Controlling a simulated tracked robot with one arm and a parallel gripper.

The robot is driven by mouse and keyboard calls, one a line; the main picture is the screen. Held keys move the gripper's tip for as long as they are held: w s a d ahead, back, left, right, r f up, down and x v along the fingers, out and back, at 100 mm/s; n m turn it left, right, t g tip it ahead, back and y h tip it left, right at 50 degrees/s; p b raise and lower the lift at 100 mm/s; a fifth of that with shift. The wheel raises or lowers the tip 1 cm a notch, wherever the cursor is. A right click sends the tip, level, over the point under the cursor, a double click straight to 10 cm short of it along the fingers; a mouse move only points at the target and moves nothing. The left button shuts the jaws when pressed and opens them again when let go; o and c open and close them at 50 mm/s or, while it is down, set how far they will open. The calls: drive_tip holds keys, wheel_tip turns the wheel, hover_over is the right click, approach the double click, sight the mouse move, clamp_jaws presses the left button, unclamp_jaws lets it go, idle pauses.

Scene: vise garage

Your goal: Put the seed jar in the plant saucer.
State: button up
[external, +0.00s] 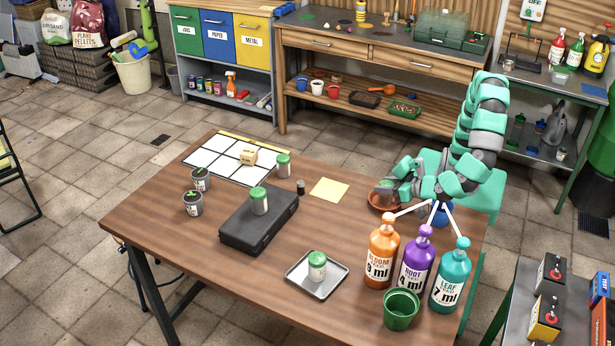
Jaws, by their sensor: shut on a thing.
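The terracotta plant saucer (378,207) is near the back right of the wooden table. My gripper (388,189) is right above the saucer, shut on a small jar with a green lid (385,184), partly hidden by the fingers. I cannot tell whether the jar touches the saucer. Three similar green-lidded jars show elsewhere: one at the grid sheet's edge (284,165), one on the black case (259,201), one on the metal tray (317,266).
Orange (382,255), purple (416,262) and teal (450,276) pump bottles stand in front of my arm, by a green pot (401,309). A yellow note (329,190) lies left of the saucer. Two seedling pots (193,203) stand at the left.

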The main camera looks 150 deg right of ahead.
drive_tip(key=o, duration=1)
drive_tip(key=shift+r, duration=0.1)
drive_tip(key=p+v, duration=0.3)
drive_tip(key=v, duration=0.9)
drive_tip(key=shift+p, duration=0.4)
